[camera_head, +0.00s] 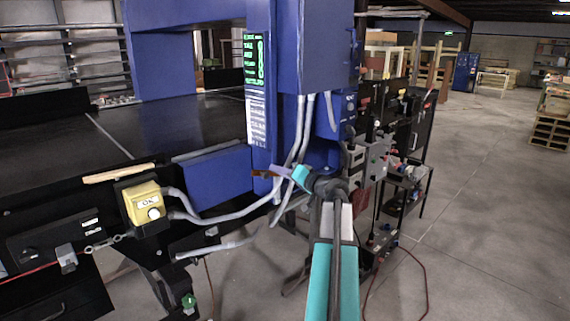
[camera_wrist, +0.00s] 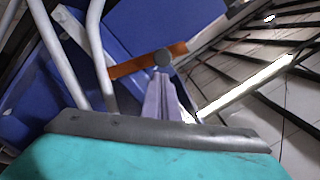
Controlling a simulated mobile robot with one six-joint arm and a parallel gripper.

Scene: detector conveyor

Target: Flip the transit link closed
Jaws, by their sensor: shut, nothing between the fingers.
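An orange bar with a grey round knob or pivot, which looks like the transit link (camera_wrist: 125,67), lies against the blue conveyor housing in the wrist view. Only a small orange-brown bit of it (camera_head: 259,173) shows in the head view. My gripper (camera_wrist: 162,78) is shut and empty. Its fingertips are right in front of the bar, just below the round knob in the wrist view; I cannot tell whether they touch. In the head view my gripper (camera_head: 271,169) reaches left to the foot of the blue column and partly hides the link.
Grey cables (camera_head: 236,214) run close beside my gripper. A yellow OK button box (camera_head: 145,203) is on the conveyor's near side at left. The blue column (camera_head: 258,100) carries a green-text display. A cluttered cart (camera_head: 402,180) stands behind my arm; open floor lies right.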

